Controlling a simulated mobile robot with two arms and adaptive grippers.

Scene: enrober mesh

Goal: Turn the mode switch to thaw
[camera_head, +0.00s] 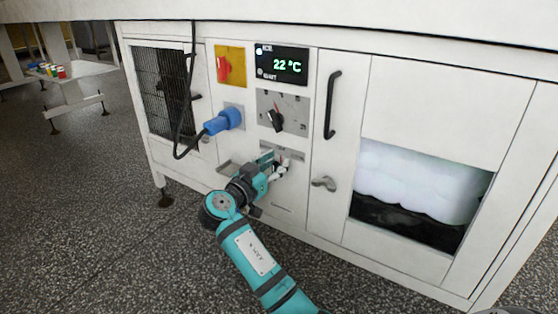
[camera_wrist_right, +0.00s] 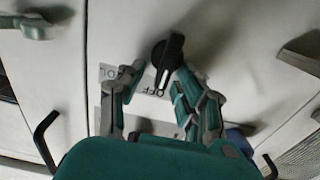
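The mode switch (camera_wrist_right: 168,52) is a black knob with a long handle in the right wrist view. It stands on the white panel beside a pale label plate (camera_wrist_right: 150,88) whose lettering is upside down and partly covered. My right gripper (camera_wrist_right: 152,82) is open, with its two fingers on either side of the knob's handle. The right finger is close to the handle and the left one is apart; I cannot tell whether either touches. In the head view my right gripper (camera_head: 279,168) is at the lower plate (camera_head: 290,153) and hides the switch. My left gripper is not in view.
Above are a dial with a black knob (camera_head: 275,121), a display (camera_head: 282,64) reading 22 °C and a red switch (camera_head: 224,69). A blue plug (camera_head: 222,121) with a black cable is at left. A door handle (camera_head: 332,105) and a latch (camera_head: 324,184) are at right.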

